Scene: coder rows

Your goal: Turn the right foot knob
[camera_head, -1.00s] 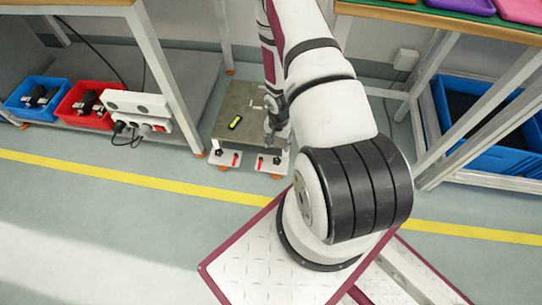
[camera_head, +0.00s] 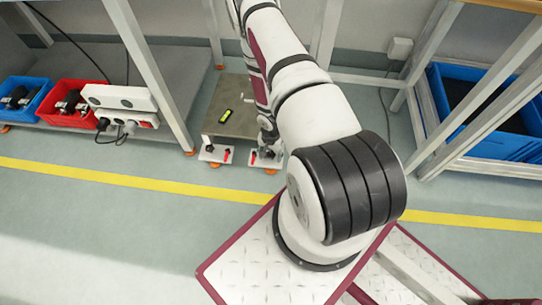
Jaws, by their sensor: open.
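A low metal stand (camera_head: 238,116) with a yellow-and-black level on top stands on the floor at the picture's upper middle. Its right foot plate (camera_head: 262,164) is white, with a red lever (camera_head: 253,156) at its left. My gripper (camera_head: 268,150) is small and dark in the picture, low over the right part of this plate. It covers the dark knob there, so I cannot tell whether it touches the knob. The gripper is open. The left foot plate (camera_head: 217,157) shows a black knob (camera_head: 209,148) and a red lever (camera_head: 227,155).
A table leg (camera_head: 150,75) stands left of the stand. Red (camera_head: 70,105) and blue (camera_head: 24,98) bins and a power strip (camera_head: 120,98) are at the left. A large blue crate (camera_head: 490,125) is at the right. The floor in front is clear.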

